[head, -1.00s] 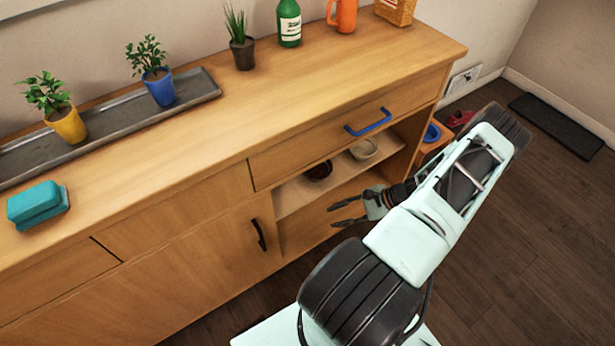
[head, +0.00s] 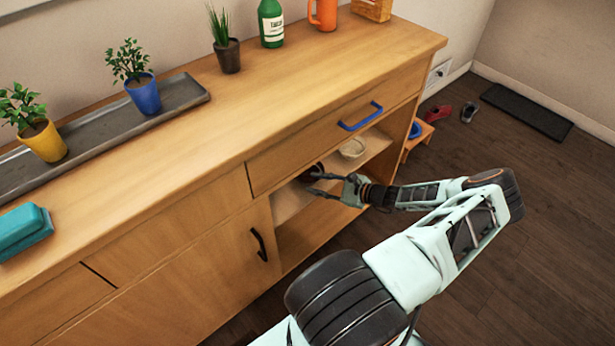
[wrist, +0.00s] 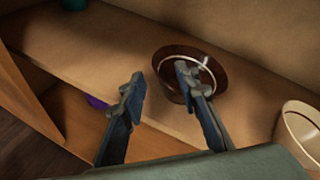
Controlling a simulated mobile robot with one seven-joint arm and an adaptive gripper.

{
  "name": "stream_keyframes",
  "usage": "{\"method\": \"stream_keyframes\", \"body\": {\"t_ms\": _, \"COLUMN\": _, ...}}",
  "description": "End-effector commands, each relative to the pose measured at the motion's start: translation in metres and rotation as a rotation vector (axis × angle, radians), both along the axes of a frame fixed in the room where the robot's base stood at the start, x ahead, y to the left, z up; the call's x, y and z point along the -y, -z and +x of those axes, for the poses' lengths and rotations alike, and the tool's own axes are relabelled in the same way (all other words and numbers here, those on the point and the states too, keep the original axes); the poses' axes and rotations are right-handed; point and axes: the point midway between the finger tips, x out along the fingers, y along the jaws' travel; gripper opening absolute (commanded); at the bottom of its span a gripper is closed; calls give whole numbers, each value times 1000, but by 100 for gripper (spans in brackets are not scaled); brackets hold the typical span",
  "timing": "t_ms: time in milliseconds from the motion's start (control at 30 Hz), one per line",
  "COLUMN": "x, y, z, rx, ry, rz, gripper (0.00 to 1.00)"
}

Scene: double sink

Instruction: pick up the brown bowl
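The brown bowl (wrist: 176,63) sits upright on the cabinet's open shelf in the wrist view. In the head view the brown bowl (head: 312,174) is a dark shape, partly hidden behind my gripper (head: 314,184). In the wrist view my gripper (wrist: 160,85) is open with nothing between its fingers. Its right finger overlaps the bowl's inside in the picture, and its left finger is to the left of the bowl. I cannot tell whether the right finger touches the bowl.
A cream bowl (wrist: 299,130) stands on the same shelf (wrist: 90,45), to the right of the brown bowl. A drawer with a blue handle (head: 360,117) is above the shelf. A purple thing (wrist: 97,102) is lower down. A teal thing (wrist: 75,4) is further back.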

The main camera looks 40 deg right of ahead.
Motion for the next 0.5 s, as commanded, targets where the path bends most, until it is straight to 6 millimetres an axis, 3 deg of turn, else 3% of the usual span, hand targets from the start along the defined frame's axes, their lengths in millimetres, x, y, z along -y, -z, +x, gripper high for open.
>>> {"method": "stream_keyframes", "body": {"t_ms": 500, "x": -21, "y": 21, "z": 50, "rx": -1, "ry": 0, "rz": 0, "gripper": 29}}
